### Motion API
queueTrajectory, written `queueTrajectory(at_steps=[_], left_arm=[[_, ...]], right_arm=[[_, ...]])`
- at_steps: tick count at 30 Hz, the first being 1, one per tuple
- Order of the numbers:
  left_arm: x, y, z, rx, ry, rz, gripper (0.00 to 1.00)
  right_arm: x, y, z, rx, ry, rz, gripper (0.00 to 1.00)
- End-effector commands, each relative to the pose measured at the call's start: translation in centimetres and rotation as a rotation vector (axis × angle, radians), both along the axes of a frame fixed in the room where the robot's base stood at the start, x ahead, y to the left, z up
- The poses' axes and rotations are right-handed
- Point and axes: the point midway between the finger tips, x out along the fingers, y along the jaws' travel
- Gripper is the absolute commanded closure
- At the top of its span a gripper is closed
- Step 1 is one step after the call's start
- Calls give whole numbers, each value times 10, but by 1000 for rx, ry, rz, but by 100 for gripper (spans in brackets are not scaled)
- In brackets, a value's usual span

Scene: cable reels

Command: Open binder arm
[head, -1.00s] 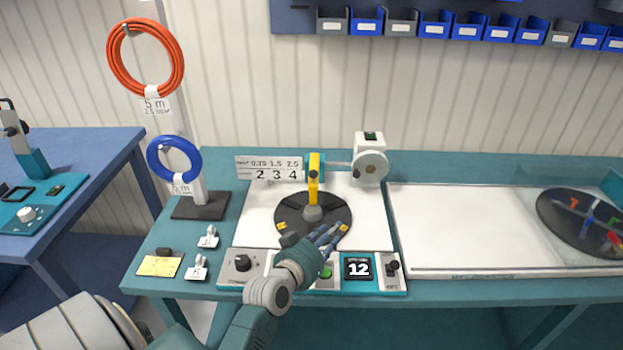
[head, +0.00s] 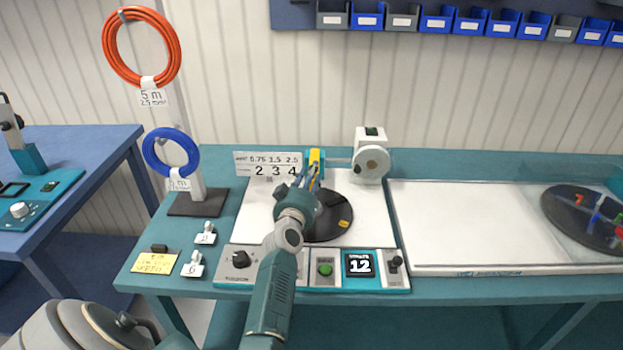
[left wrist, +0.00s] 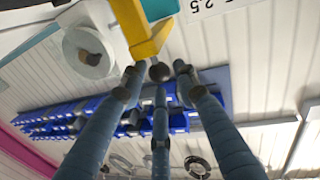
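The yellow binder arm (head: 316,160) stands upright above the black round turntable (head: 328,228); my gripper hides its lower part. My left gripper (head: 305,178) is at the arm. Its blue-grey fingers (left wrist: 160,88) are spread, with the knob in view between the tips; I cannot tell whether they touch it. My right gripper is not in view.
Behind the turntable are a number plate (head: 268,166) and a white device with a round wheel (head: 372,162). A control panel (head: 235,262) with a green button and a display reading 12 lies in front. Cable coils hang on a stand at left.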

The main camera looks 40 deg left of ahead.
Motion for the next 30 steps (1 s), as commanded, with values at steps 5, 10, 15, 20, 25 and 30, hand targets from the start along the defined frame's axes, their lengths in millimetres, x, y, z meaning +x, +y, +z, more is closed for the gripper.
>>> queueTrajectory(at_steps=[5, 10, 15, 20, 25, 30], left_arm=[[8, 4, 0, 0, 0, 0, 70], [9, 4, 0, 1, 1, 0, 70], [9, 4, 0, 1, 1, 0, 90], [9, 4, 1, 0, 0, 0, 100], [8, 6, 4, -2, 3, 1, 100], [8, 21, 17, -22, 31, 4, 100]], right_arm=[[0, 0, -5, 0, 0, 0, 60], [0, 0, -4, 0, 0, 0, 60], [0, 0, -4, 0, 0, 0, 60], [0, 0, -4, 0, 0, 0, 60], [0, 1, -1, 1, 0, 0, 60], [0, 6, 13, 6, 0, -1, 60]])
